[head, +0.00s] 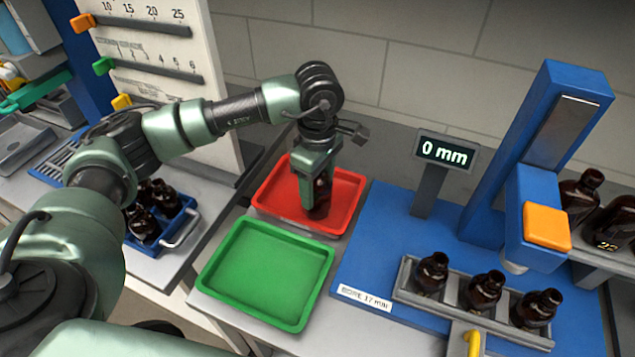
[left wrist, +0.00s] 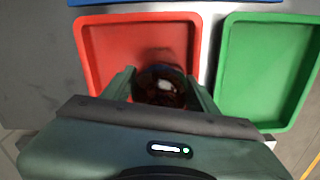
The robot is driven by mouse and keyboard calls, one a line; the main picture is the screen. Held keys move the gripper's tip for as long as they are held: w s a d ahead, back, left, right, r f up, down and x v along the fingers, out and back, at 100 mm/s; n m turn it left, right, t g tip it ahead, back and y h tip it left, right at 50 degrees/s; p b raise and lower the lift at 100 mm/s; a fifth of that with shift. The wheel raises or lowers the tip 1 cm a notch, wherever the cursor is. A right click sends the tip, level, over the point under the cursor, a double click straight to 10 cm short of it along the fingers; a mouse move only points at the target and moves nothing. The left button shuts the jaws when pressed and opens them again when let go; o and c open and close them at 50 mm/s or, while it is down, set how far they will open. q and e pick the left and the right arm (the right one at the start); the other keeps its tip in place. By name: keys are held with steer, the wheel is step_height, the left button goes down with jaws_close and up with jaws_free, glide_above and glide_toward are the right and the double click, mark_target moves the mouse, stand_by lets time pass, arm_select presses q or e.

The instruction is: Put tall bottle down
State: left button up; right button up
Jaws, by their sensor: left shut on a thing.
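My left gripper (head: 318,172) points down over the red tray (head: 343,217), shut on a dark amber bottle (head: 318,199). The bottle is upright, with its lower part in or just above the tray; I cannot tell whether it touches the tray floor. In the left wrist view the bottle (left wrist: 160,88) sits between the two fingers (left wrist: 160,92), with the red tray (left wrist: 97,55) around it. The gripper hides most of the bottle. My right gripper is not in view.
An empty green tray (head: 265,270) lies in front of the red one. To the right, a blue gauge station with a "0 mm" display (head: 447,152) has a rack (head: 405,283) of three bottles. A blue crate (head: 187,207) of bottles stands left. More bottles (head: 580,190) stand far right.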

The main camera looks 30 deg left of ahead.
arm_select(q)
steer(key=shift+f, duration=0.15)
steer(key=o, duration=1.6)
steer(key=shift+c, duration=0.2)
steer(key=shift+r, duration=0.3)
step_height(320, 180, up, 10)
steer(key=b, duration=0.3)
steer(key=shift+d+r, duration=0.1)
steer(key=shift+r, duration=0.8)
